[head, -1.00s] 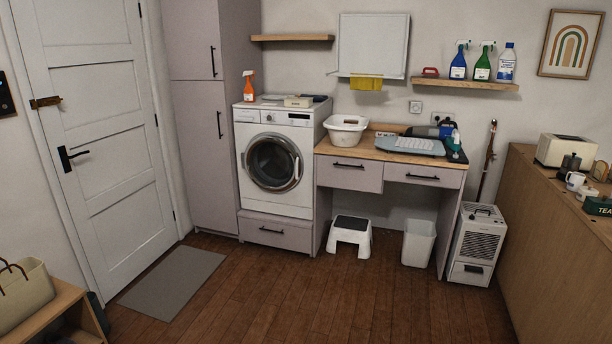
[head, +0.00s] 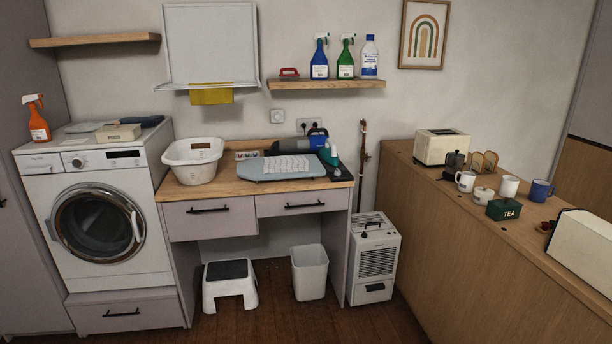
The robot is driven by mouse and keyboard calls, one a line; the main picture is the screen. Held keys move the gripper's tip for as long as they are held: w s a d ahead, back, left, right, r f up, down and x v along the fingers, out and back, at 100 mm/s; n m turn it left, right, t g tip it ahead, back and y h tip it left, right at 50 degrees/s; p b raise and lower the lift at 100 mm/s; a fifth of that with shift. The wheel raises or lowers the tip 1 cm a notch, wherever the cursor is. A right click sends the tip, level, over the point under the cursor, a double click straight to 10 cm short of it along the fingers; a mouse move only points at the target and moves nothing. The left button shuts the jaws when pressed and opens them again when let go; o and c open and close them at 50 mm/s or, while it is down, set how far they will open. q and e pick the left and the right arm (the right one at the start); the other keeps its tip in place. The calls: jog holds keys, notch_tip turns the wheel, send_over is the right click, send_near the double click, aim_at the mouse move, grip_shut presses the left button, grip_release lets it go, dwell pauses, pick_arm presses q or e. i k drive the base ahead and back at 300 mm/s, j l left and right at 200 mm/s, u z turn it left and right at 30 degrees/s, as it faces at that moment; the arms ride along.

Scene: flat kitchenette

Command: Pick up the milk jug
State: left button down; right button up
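Small white vessels stand on the wooden counter (head: 440,205) at the right of the head view. One is a white mug-like vessel (head: 466,181) beside the moka pot. Another is a plain, taller white vessel (head: 509,187) just left of the blue mug (head: 541,192). Between them is a low white pot (head: 484,195). At this size I cannot tell which of the white vessels is the milk jug. Neither of my grippers is in view.
A green tea tin (head: 504,209) stands in front of the white vessels. The moka pot (head: 453,163), toast rack (head: 484,162) and toaster (head: 441,147) are behind. A cream box (head: 582,248) is at the right edge. A dehumidifier (head: 373,262) stands left of the counter.

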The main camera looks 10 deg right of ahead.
aim_at(465, 184)
jog(key=i+z, duration=0.25)
jog(key=i, duration=0.35)
jog(key=i+z, duration=0.25)
jog(key=i, duration=0.3)
jog(key=i+j+z, duration=0.25)
jog(key=i, duration=0.35)
jog(key=l, duration=0.1)
